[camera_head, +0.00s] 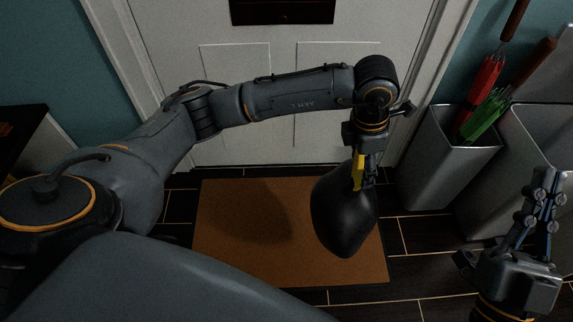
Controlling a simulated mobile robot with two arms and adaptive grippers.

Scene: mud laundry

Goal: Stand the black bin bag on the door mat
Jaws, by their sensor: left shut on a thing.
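The black bin bag (344,215) hangs upright below my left gripper (361,165), which is shut on its gathered neck by a yellow tie (358,172). The bag is in front of the right part of the brown door mat (225,258). A dark shadow lies on the mat to the left of the bag, apart from it, so the bag looks raised; its exact height is hard to tell. My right gripper (543,198) is at the lower right, away from the bag, with nothing visible in it. Its finger opening is unclear.
A white door (245,75) stands behind the mat. To the right, a grey bin (445,160) holds red and green umbrellas (487,105), and another grey container (535,135) stands beside it. Dark tiled floor (415,270) surrounds the mat.

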